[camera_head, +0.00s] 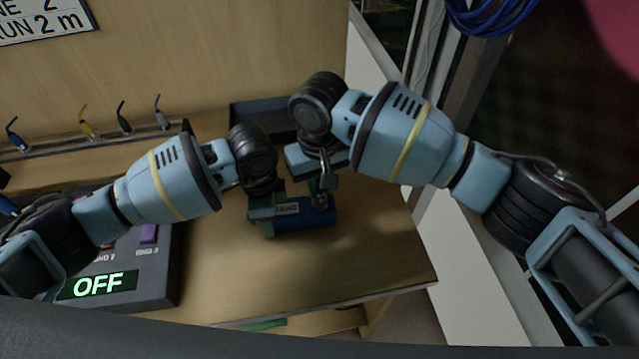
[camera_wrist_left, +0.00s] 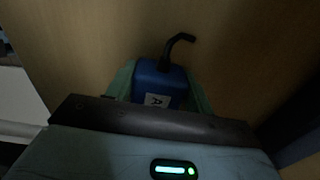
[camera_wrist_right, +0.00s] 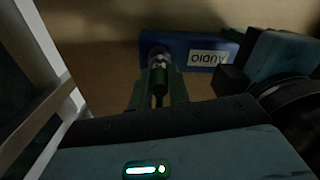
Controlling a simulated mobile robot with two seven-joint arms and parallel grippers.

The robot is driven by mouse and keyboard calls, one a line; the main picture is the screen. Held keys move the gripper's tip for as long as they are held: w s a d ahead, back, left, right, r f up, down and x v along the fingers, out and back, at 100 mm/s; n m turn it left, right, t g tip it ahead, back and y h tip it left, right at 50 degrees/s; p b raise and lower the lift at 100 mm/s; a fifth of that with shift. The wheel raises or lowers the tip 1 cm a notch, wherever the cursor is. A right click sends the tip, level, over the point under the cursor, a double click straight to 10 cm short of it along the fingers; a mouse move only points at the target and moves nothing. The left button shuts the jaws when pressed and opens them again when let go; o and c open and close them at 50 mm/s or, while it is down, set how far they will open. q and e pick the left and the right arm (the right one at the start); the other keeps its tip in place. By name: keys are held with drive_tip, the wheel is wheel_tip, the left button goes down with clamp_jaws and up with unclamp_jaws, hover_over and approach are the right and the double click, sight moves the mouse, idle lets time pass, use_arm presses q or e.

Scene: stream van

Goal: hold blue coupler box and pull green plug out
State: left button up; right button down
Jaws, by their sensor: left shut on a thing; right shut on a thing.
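The blue coupler box (camera_head: 312,219) lies on the wooden table, with a white label on it; in the right wrist view (camera_wrist_right: 185,44) the label reads AUDIO. My left gripper (camera_head: 262,218) is shut on its left end. In the left wrist view the blue box (camera_wrist_left: 158,84) sits between the two teal fingers, with a black cable rising from its far end.
A dark console (camera_head: 160,275) with a lit OFF display stands left of the box. A dark tray (camera_head: 262,113) lies behind my grippers. Several coloured plugs stand on a rail (camera_head: 100,148) at the back left. The table's front and right are clear up to the edge.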

drive_tip(key=shift+r, duration=0.95)
idle(0.3)
drive_tip(key=shift+r, duration=1.45)
use_arm(q)
drive_tip(key=o, duration=1.2)
drive_tip(key=shift+o, duration=0.2)
wheel_tip(320, 180, up, 12)
